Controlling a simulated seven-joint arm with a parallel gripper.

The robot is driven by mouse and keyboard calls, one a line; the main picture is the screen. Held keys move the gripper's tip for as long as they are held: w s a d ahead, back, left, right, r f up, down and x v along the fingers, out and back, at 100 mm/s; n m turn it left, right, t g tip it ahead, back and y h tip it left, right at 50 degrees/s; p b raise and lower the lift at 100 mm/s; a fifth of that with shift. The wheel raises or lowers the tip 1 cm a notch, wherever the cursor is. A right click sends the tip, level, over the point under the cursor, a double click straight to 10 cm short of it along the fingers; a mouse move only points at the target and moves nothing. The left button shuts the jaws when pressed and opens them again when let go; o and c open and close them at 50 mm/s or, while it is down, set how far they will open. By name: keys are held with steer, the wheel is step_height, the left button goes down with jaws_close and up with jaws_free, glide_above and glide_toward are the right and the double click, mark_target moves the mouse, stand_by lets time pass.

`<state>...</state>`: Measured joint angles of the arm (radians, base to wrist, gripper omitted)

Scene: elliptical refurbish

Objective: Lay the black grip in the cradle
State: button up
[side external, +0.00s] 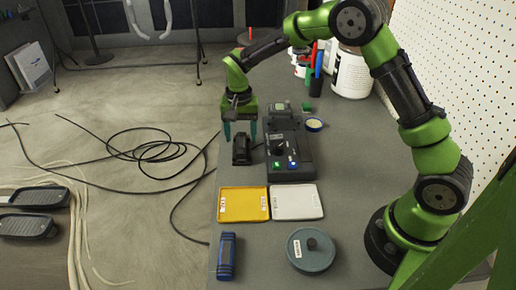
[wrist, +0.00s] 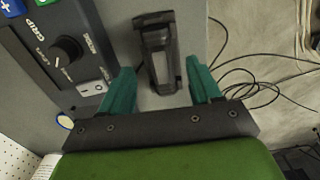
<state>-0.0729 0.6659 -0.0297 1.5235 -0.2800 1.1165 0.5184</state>
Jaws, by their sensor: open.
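A small black piece, apparently the black grip (side external: 241,151), stands on the grey table at the left of a black control box. In the wrist view the same dark piece (wrist: 158,48) lies ahead of and between the fingertips. My gripper (side external: 240,133) points down just above it, with its teal fingers apart, one to each side. In the wrist view my gripper (wrist: 161,70) is open, with nothing clamped. I cannot tell for sure which thing is the cradle; a dark grey holder-like piece (side external: 281,109) stands behind the control box.
The control box (side external: 291,167) with a knob and buttons is close on the right. A yellow tray (side external: 243,190), a white tray (side external: 297,214), a blue handheld tool (side external: 227,262) and a round grey lidded thing (side external: 312,262) are nearer. A tape roll (side external: 314,125) and pots stand behind.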

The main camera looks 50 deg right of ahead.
step_height(320, 180, up, 13)
steer(key=shift+f, duration=0.1)
stand_by(0.3)
steer(key=s+r+n+t+y, duration=0.1)
steer(key=s+r+n+t, duration=0.1)
steer(key=s, duration=1)
steer(key=s+r+n+t+y, duration=0.1)
steer(key=s+r+n+t, duration=0.2)
steer(key=s, duration=0.9)
steer(key=shift+s+a+r+t, duration=0.25)
steer(key=shift+a+r+t, duration=0.25)
steer(key=shift+t, duration=0.6)
steer(key=shift+d, duration=0.1)
steer(key=shift+c, duration=0.2)
